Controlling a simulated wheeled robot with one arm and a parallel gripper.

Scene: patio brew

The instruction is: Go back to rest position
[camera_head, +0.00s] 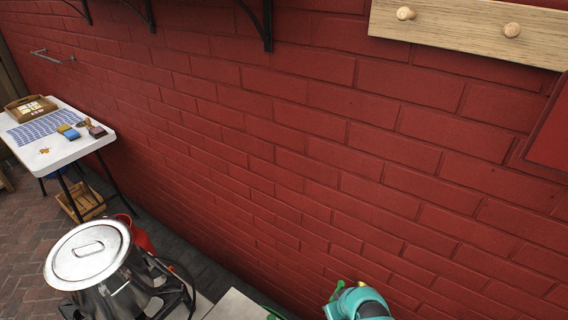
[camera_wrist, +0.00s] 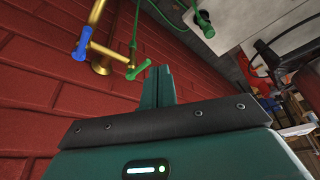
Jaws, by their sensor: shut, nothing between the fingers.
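My gripper (camera_wrist: 160,72) shows in the wrist view with its two teal fingers together and nothing between them. It points toward the red brick wall (camera_wrist: 40,100), close below a brass tap (camera_wrist: 99,48) in the picture. In the head view, a teal part of my arm is at the bottom edge, and the fingers cannot be made out there.
A lidded steel pot (camera_head: 88,252) stands on a burner at the lower left. A white folding table (camera_head: 60,150) with a wooden tray (camera_head: 30,108) stands farther back. A wooden crate (camera_head: 84,201) is under it. A peg rail (camera_head: 465,28) is on the wall. Brick floor (camera_head: 25,250) is clear at left.

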